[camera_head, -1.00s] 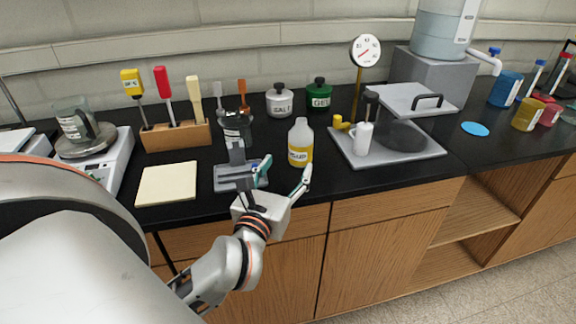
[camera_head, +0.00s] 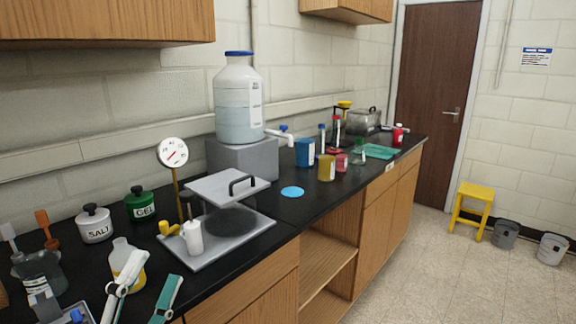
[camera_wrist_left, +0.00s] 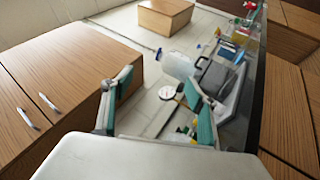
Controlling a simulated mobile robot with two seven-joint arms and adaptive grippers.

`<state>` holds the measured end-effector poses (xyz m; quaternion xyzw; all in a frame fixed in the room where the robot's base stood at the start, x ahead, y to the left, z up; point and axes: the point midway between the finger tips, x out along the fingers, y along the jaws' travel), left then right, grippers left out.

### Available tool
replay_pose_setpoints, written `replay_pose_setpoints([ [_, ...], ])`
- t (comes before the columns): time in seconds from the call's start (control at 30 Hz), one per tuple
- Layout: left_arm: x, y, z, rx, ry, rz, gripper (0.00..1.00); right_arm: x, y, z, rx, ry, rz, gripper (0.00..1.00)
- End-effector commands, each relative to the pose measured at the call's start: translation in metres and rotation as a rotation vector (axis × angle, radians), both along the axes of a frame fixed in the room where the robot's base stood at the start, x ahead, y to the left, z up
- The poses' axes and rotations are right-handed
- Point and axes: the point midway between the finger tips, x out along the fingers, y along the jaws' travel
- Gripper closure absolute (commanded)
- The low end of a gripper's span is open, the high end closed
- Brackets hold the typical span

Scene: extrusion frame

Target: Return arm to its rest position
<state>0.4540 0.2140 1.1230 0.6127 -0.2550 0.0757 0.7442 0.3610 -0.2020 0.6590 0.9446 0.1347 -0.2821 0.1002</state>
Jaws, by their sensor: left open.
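My left gripper (camera_head: 158,268) shows at the bottom left of the head view, at the front of the black bench. Its two teal-lined fingers stand apart with nothing between them. The rest of my left arm is out of the head view. My right gripper is in neither view.
The black bench (camera_head: 310,209) holds a SALT jar (camera_head: 95,228), a green GEL jar (camera_head: 140,207), a grey press-like device (camera_head: 238,240), a large water jug (camera_head: 238,105) and several coloured containers. A yellow stool (camera_head: 475,207) and two buckets stand on otherwise clear floor.

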Motion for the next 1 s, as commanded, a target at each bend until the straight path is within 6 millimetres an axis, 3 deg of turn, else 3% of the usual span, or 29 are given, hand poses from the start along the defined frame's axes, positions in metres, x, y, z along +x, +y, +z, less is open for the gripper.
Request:
replay_pose_setpoints([
  [0.1,-0.007,-0.041,-0.029,0.403,-0.021,0.006,0.41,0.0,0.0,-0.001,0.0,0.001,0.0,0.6],
  [0.2,-0.01,-0.065,-0.07,0.755,-0.014,0.008,0.41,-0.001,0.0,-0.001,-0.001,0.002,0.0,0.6],
  [0.37,-0.014,-0.069,-0.157,1.314,0.049,-0.005,0.41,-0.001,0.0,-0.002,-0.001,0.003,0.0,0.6],
  [0.5,-0.025,-0.031,-0.235,1.788,0.166,-0.047,0.41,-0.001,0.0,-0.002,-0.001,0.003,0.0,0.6],
  [0.6,-0.038,0.006,-0.274,2.054,0.26,-0.091,0.41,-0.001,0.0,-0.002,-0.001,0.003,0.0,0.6],
  [0.8,-0.062,0.066,-0.31,2.373,0.419,-0.175,0.41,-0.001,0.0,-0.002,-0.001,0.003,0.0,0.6],
  [1.0,-0.087,0.113,-0.324,2.583,0.559,-0.255,0.41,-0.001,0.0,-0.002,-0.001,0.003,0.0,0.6],
])
